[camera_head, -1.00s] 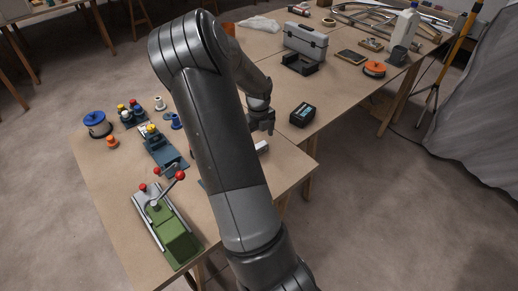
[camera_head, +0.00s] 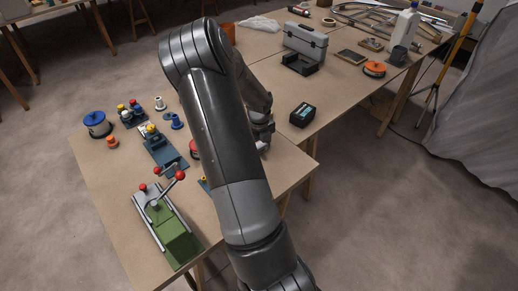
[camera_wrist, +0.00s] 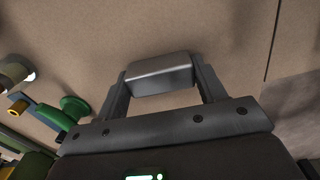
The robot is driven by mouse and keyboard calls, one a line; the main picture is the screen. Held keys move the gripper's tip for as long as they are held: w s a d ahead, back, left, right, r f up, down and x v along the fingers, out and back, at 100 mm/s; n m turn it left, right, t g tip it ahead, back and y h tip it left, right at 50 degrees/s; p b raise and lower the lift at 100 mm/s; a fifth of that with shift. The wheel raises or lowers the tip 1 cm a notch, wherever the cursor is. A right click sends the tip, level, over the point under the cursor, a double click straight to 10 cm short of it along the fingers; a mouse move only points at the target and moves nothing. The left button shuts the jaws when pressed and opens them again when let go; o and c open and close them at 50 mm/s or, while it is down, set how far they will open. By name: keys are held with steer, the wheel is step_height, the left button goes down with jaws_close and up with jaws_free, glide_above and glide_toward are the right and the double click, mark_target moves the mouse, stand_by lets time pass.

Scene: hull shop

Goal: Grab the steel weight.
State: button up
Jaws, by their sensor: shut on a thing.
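The steel weight (camera_wrist: 160,74) is a grey metal block in the wrist view. It sits between the two fingers of my gripper (camera_wrist: 160,84), and both fingers touch its ends. In the head view my gripper (camera_head: 262,136) is over the right part of the near table, partly hidden by my arm. A small pale piece of the block (camera_head: 263,146) shows just below it there. Whether the block touches the table or is clear of it, I cannot tell.
A green device with red-knobbed levers (camera_head: 173,240) stands at the table's near left. A black box with a display (camera_head: 303,114) lies right of my gripper. Blue holders (camera_head: 165,152) and a blue-lidded pot (camera_head: 97,123) are further left. A grey toolbox (camera_head: 305,42) stands behind.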

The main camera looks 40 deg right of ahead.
steer(key=c, duration=0.8)
steer(key=shift+r, duration=0.15)
